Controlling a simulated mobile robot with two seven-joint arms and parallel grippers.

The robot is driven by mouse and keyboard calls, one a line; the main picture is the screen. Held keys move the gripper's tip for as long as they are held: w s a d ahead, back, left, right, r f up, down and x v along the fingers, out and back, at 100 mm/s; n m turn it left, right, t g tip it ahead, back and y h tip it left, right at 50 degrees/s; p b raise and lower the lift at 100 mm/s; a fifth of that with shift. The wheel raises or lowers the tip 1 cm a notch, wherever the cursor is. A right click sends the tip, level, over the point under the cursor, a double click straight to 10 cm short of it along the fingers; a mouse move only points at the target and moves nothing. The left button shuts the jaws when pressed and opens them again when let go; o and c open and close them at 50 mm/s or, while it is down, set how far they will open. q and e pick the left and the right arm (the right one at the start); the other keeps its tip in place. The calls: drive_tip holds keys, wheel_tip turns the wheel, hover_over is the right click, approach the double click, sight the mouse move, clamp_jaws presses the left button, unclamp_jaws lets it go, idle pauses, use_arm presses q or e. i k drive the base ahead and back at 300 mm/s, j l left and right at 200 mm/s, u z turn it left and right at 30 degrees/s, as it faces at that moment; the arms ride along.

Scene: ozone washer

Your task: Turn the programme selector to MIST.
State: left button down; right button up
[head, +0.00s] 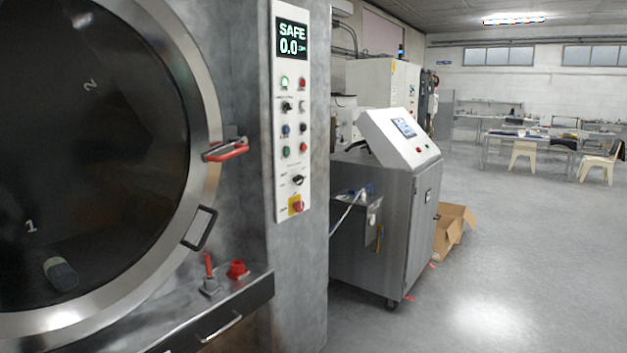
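A tall white control panel (292,120) is on the grey column right of the round door. Its display (292,39) reads SAFE and 0.0. A black rotary knob (298,180) sits low on the panel, with small labels beside it too small to read. Another black knob (287,106) sits higher up. I cannot tell from the labels which knob is the programme selector or where MIST is. Neither of my grippers is in view.
The large round door (205,110) has a red handle (227,151). A red rotary switch (296,206) on yellow sits at the panel's bottom. A ledge (235,290) with red parts juts out below. A grey cabinet (385,225) stands to the right; open floor lies beyond.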

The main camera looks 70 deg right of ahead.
sight(299, 179)
drive_tip(key=k+l, duration=0.1)
drive_tip(key=l, duration=0.45)
drive_tip(key=k+l, duration=0.1)
drive_tip(key=l, duration=0.45)
drive_tip(key=k+l, duration=0.1)
drive_tip(key=l, duration=0.4)
drive_tip(key=k+l, duration=0.1)
drive_tip(key=l, duration=0.45)
drive_tip(key=k+l, duration=0.1)
drive_tip(key=l, duration=0.45)
